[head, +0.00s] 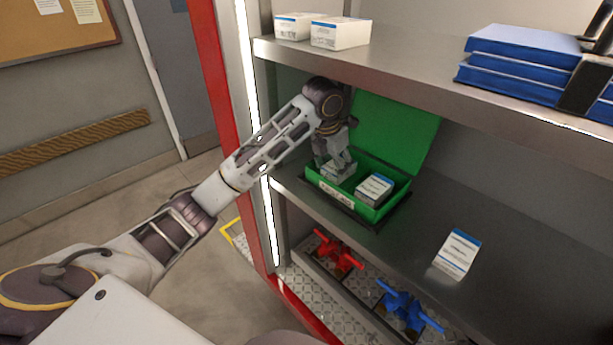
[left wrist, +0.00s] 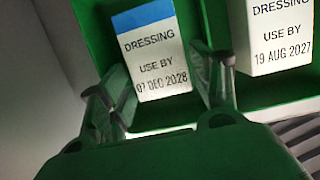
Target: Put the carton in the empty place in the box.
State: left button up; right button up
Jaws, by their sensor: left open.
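The green box (head: 400,186) stands on the middle shelf with its lid (head: 392,130) raised at the back. A white carton (head: 338,172) is in its left part, and a blue-and-white carton (head: 374,189) is in its right part. My left gripper (head: 336,162) is over the left carton, fingers open. In the left wrist view that carton (left wrist: 150,50), marked 07 DEC 2028, shows between the fingers (left wrist: 167,75); I cannot tell whether they touch it. The other carton (left wrist: 279,35), marked 19 AUG 2027, is beside it. My right gripper is not in view.
Another blue-and-white carton (head: 457,253) is on the middle shelf to the right of the box. The top shelf holds two cartons (head: 340,33) and blue binders (head: 520,60). Red (head: 338,250) and blue (head: 407,306) items lie below. The shelf between box and loose carton is clear.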

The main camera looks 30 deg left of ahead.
aim_at(334, 167)
pick_arm(q)
jog(key=v, duration=0.3)
jog(key=shift+s+r+b, duration=0.1)
jog(key=shift+r+b, duration=0.1)
jog(key=shift+b, duration=0.15)
jog(key=shift+s+a+r, duration=0.1)
jog(key=shift+s, duration=0.15)
jog(key=shift+s+a+b, duration=0.35)
jog(key=shift+s+a, duration=0.15)
jog(key=shift+s, duration=1.1)
jog(key=shift+s+a+b, duration=0.3)
jog(key=shift+s+a, duration=0.25)
jog(key=shift+s, duration=1)
jog(key=shift+s+a+b, duration=0.35)
jog(key=shift+s+a, duration=0.15)
jog(key=shift+s, duration=1.1)
jog(key=shift+s+a, duration=0.15)
jog(key=shift+s, duration=0.65)
jog(key=shift+c, duration=0.5)
